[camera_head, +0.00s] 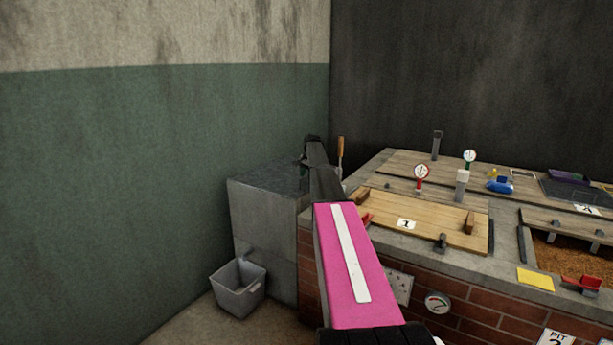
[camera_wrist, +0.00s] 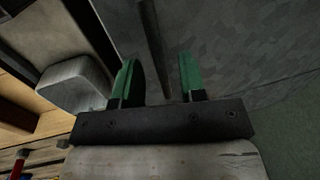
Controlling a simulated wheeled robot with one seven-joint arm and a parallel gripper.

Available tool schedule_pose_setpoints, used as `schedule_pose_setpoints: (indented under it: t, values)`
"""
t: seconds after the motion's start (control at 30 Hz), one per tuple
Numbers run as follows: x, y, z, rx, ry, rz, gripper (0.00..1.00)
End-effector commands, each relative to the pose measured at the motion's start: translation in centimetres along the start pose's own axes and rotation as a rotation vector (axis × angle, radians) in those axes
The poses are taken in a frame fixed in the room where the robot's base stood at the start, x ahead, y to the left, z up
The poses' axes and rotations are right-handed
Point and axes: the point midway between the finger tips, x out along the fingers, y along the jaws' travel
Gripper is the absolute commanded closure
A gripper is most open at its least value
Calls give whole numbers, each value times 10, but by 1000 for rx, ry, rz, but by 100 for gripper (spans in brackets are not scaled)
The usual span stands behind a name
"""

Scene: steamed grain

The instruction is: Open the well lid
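A wooden lid marked 1 (camera_head: 430,212) lies flat over the near left pit of a brick block, with a wooden bar along each end. Further wooden boards (camera_head: 405,168) cover the back part. I cannot tell which cover is the well lid. My gripper (camera_head: 306,158) is at the far end of my pink arm, above a grey metal box left of the block; the arm partly hides it. In the wrist view my gripper (camera_wrist: 157,72) has its green fingers apart. A dark thin bar (camera_wrist: 153,45) shows between them; no grip on it is visible.
The metal box (camera_head: 262,215) stands against the green wall, with a grey bin (camera_head: 238,287) on the floor before it. Gauges (camera_head: 421,174), a blue item (camera_head: 500,186) and a yellow card (camera_head: 535,279) are on the block. The right pit (camera_head: 575,256) shows brown grain.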

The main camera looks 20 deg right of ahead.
Motion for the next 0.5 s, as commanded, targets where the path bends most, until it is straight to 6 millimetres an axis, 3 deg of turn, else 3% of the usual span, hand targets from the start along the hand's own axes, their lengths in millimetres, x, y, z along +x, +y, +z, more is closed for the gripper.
schedule_pose_setpoints:
  t: [0.13, 0.27, 0.5]
  values:
    - [0, 0, 0, 0, 0, 0, 62]
    - [0, 0, 0, 0, 0, 0, 100]
    - [-2, -1, 0, 0, 0, 0, 100]
